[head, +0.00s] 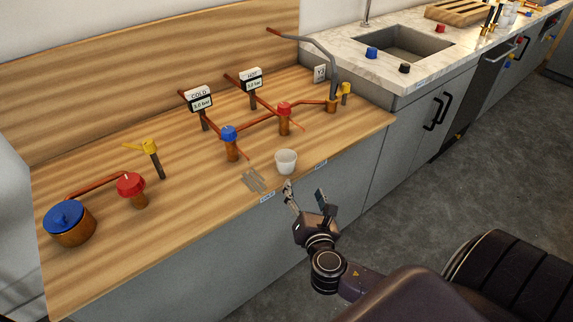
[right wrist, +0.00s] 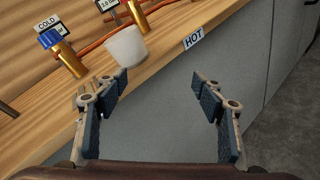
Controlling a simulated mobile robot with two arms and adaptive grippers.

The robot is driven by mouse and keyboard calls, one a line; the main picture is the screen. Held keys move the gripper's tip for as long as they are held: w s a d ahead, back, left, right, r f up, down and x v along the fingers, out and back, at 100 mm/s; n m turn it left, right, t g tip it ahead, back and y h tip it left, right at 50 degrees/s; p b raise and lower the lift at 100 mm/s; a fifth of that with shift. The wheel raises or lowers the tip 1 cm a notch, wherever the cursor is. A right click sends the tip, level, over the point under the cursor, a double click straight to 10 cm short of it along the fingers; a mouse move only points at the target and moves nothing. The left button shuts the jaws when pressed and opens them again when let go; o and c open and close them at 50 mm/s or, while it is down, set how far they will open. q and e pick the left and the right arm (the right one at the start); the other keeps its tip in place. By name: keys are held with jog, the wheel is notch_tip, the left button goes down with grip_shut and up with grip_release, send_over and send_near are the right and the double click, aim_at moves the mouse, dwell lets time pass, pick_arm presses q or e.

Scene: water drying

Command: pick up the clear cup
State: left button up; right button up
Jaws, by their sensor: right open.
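The clear cup (head: 286,162) looks whitish and stands upright near the front edge of the wooden counter. In the right wrist view the cup (right wrist: 126,46) is at the upper left, beyond the left finger. My right gripper (head: 306,192) is open and empty, in front of the counter edge, a little below and to the right of the cup in the head view. Its two fingers also show wide apart in the right wrist view (right wrist: 162,90). Nothing is between them, and the cup is apart from them. My left gripper is not in view.
Behind the cup stand a blue-topped valve (head: 230,142) and a red-topped valve (head: 284,118) on copper pipes. A drain grate (head: 254,181) lies left of the cup. A HOT label (right wrist: 193,38) is on the counter's front edge. A sink (head: 405,44) is at the upper right.

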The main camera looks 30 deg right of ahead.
aim_at(289, 164)
jog(key=r+n+t, duration=0.1)
jog(key=n, duration=0.1)
jog(key=w+a+r+n, duration=0.1)
jog(key=r+n, duration=0.1)
jog(key=w+r+n+t+y, duration=0.1)
jog(key=n, duration=0.1)
jog(key=shift+w+a+r+t, duration=0.2)
jog(key=shift+w+t, duration=0.05)
jog(key=shift+t, duration=0.05)
jog(key=shift+w+r+n, duration=0.2)
jog(key=shift+w+n, duration=0.15)
jog(key=shift+n, duration=0.05)
jog(key=p+x, duration=0.1)
jog(key=x, duration=0.5)
jog(key=shift+w+r, duration=0.15)
jog(key=shift+w, duration=0.1)
jog(key=shift+w+d, duration=0.15)
jog(key=shift+w, duration=0.35)
jog(key=c, duration=1)
jog(key=shift+c, duration=0.3)
